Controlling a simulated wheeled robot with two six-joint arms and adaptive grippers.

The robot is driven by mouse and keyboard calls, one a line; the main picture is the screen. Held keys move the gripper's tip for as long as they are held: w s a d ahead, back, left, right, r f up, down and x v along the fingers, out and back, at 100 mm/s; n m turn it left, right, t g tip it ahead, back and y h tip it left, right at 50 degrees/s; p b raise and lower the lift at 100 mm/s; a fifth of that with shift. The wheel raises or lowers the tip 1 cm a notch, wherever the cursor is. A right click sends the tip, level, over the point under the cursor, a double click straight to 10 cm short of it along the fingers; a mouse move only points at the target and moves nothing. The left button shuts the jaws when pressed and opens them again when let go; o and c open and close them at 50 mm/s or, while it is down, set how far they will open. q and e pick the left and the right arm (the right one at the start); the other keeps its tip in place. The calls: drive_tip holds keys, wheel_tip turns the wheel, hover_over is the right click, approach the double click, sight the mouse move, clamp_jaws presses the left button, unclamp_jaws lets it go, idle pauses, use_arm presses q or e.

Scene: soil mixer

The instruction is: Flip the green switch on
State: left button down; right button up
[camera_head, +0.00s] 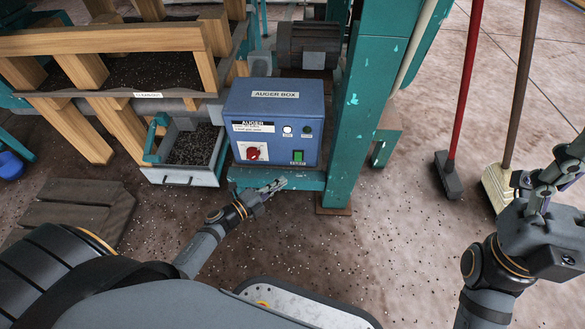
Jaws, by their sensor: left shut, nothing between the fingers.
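The blue auger box (276,108) stands on a teal ledge of the machine, its front facing me. The green switch (298,156) is low on the right of that front. A red rotary knob (254,152) sits to its left, and a white button or lamp (287,131) and a dark one (307,132) are above. My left gripper (279,185) is shut and empty, below and a little left of the green switch, apart from it. My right gripper (545,188) is at the right edge, away from the box; its fingers overlap in view.
A teal post (364,110) rises just right of the box. A grey drawer of dark soil (183,176) juts out at its left. A red-handled brush (449,174) and a broom (497,186) stand at the right. The floor before the box is open, with scattered soil.

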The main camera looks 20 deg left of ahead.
sight(301, 160)
use_arm(q)
drive_tip(key=w+b, duration=0.1)
drive_tip(key=w, duration=0.1)
drive_tip(key=w+d+f+b, duration=0.1)
drive_tip(key=w, duration=0.2)
drive_tip(key=w+b, duration=0.1)
drive_tip(key=w, duration=0.2)
drive_tip(key=shift+w+d+f, duration=0.1)
drive_tip(key=shift+d+f, duration=0.05)
drive_tip(key=shift+d, duration=0.25)
drive_tip(key=shift+w+a, duration=0.1)
drive_tip(key=shift+w, duration=0.2)
